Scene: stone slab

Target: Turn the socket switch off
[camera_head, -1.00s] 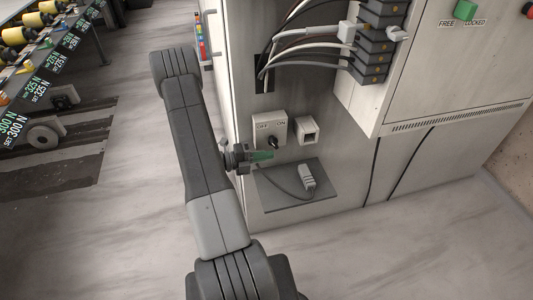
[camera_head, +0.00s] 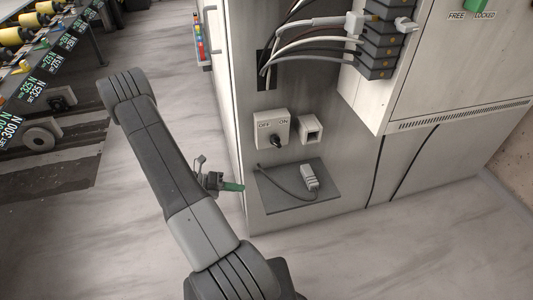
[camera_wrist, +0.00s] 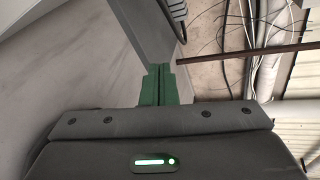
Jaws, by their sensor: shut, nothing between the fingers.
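The socket switch (camera_head: 271,130) is a pale square box on the front of the grey cabinet, marked OFF at left and ON at right. Its black rotary knob (camera_head: 277,141) shows at the lower middle; the picture is too small to tell for sure which mark it points to. My gripper (camera_head: 235,187) has green fingertips and is left of and below the switch, apart from it, near the cabinet's left edge. In the wrist view the green fingers (camera_wrist: 158,84) are together and empty. The switch cannot be made out there.
A pale socket (camera_head: 310,128) sits right of the switch. Below, a grey shelf (camera_head: 290,204) carries a plug (camera_head: 309,176) with a cable. Cables (camera_head: 305,45) run into terminal blocks (camera_head: 377,45) above. Clear floor lies left of the cabinet.

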